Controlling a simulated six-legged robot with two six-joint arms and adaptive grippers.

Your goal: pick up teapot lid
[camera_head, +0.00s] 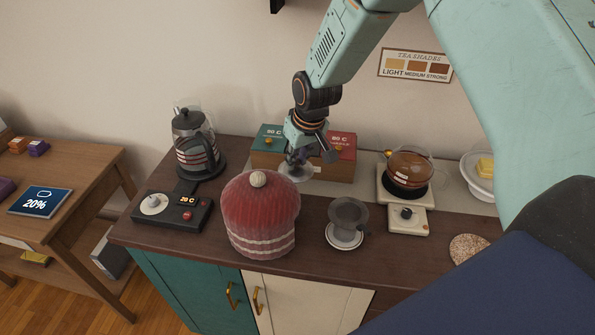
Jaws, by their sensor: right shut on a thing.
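My right gripper (299,158) reaches down from the top, over the back of the sideboard behind a red knitted tea cosy (262,205). It is shut on a small pale grey, disc-like thing (296,173), which looks like the teapot lid; the fingers hide much of it. I cannot tell whether it touches the counter. The tea cosy stands upright with a cream bobble on top; whatever is under it is hidden. My left gripper is not in view.
A wooden box with green and red panels (340,157) stands close behind the gripper. A kettle (194,143) stands left, beside a control panel (172,212). A dark strainer cup (347,219) stands on a saucer in front. A glass teapot (408,169) sits on a warmer right.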

